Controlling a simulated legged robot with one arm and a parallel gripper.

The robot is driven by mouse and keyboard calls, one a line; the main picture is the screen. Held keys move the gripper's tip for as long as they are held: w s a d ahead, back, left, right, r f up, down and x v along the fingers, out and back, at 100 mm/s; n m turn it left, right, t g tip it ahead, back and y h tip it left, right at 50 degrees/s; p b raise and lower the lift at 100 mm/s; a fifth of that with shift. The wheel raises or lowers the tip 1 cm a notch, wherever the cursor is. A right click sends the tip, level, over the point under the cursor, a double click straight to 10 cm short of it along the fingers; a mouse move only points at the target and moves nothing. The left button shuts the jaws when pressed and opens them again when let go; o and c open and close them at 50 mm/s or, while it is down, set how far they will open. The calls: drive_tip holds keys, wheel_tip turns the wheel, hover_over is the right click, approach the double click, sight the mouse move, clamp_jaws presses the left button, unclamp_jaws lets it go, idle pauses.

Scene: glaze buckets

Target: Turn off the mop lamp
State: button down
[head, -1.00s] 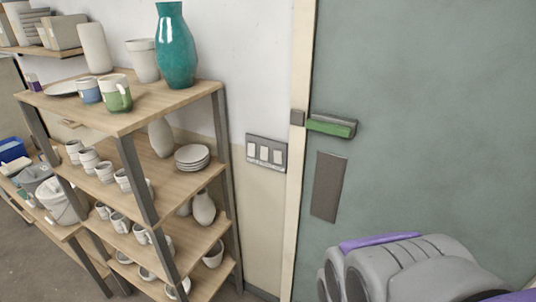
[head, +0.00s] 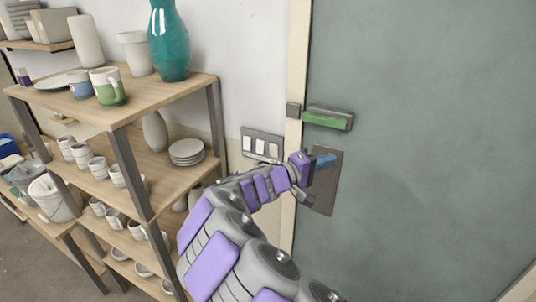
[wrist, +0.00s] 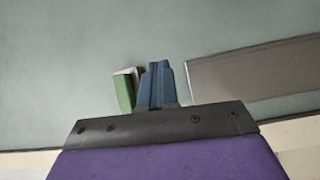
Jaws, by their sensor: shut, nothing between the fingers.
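A wall plate with several white rocker switches (head: 262,145) is on the wall between the shelf and the door frame. No label shows which switch is for the mop lamp, and no lamp is in view. My gripper (head: 325,160) is in front of the door, just right of the switch plate and below the green handle. Its blue fingers (wrist: 155,86) are shut and empty in the wrist view, pointing at the door. The switch plate does not show in the wrist view.
The grey-green door (head: 430,120) carries a green handle (head: 325,119) and a dark plate (head: 325,190). A wooden shelf (head: 120,115) with mugs, plates and a teal vase (head: 168,40) stands close at left. Buckets (head: 52,198) stand on a lower shelf.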

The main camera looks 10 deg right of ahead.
sight(272, 147)
drive_tip(key=w+a+f+n+t+y, duration=0.3)
drive_tip(key=w+a+f, duration=0.3)
drive_tip(key=a, duration=0.4)
drive_tip(key=w+a+f+n+t+y, duration=0.2)
drive_tip(key=w+a+f+n+t, duration=0.3)
drive_tip(key=a, duration=0.5)
drive_tip(key=shift+w+a+f+t+y, duration=0.15)
drive_tip(key=shift+w+f+t+y, duration=0.3)
drive_tip(key=shift+f+t, duration=0.45)
drive_tip(key=b+x, duration=0.2)
drive_tip(key=x, duration=1.1)
drive_tip(key=shift+f, duration=0.15)
drive_tip(key=shift+w+d, duration=0.35)
drive_tip(key=shift+w, duration=0.05)
drive_tip(key=shift+r, duration=0.25)
